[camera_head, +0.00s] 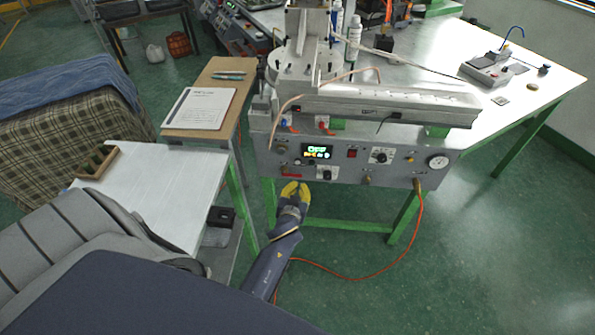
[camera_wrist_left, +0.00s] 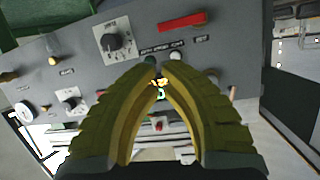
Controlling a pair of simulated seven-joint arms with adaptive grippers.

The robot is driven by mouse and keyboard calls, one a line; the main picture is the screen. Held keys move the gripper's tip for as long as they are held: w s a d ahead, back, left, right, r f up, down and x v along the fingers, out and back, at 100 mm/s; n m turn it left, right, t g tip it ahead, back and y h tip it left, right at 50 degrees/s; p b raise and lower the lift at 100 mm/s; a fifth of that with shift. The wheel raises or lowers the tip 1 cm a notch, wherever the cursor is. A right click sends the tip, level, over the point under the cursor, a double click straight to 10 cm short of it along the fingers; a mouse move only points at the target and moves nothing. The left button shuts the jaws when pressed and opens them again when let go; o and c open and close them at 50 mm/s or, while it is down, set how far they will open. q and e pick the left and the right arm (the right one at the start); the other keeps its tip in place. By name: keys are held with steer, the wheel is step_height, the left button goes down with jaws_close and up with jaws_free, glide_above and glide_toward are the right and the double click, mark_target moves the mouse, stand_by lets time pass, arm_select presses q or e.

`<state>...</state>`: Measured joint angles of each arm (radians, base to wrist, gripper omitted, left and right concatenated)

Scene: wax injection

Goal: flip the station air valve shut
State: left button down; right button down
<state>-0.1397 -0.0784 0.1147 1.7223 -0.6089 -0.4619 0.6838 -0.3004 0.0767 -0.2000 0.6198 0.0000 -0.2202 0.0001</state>
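The wax injection station (camera_head: 345,184) has a grey front panel. A red lever handle (camera_head: 291,174), which looks like the air valve, sits low at the panel's left end. In the left wrist view the red handle (camera_wrist_left: 182,22) lies horizontal along the panel, beyond my fingertips. My left gripper (camera_head: 295,187) has yellow fingers and is just below the handle in the head view. In the left wrist view its fingertips (camera_wrist_left: 161,65) come together with nothing between them. I cannot tell whether they touch the panel. My right gripper is not in view.
A black knob (camera_wrist_left: 118,40) is beside the handle. A pressure gauge (camera_head: 438,161) and an orange hose (camera_head: 421,210) are at the panel's right. A white side table (camera_head: 150,200) and a clipboard (camera_head: 199,108) stand left. The floor in front of the station is mostly open.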

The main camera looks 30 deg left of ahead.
arm_select(q)
steer(key=n+y, duration=0.1)
glide_toward(297, 162)
steer(key=s+d+r, duration=0.1)
steer(key=s+r, duration=0.1)
steer(key=shift+s+f+n, duration=0.1)
steer(key=shift+f+n, duration=0.1)
steer(key=shift+n, duration=0.4)
steer(key=x, duration=1)
steer(key=shift+r, duration=0.15)
steer(key=shift+f, duration=2)
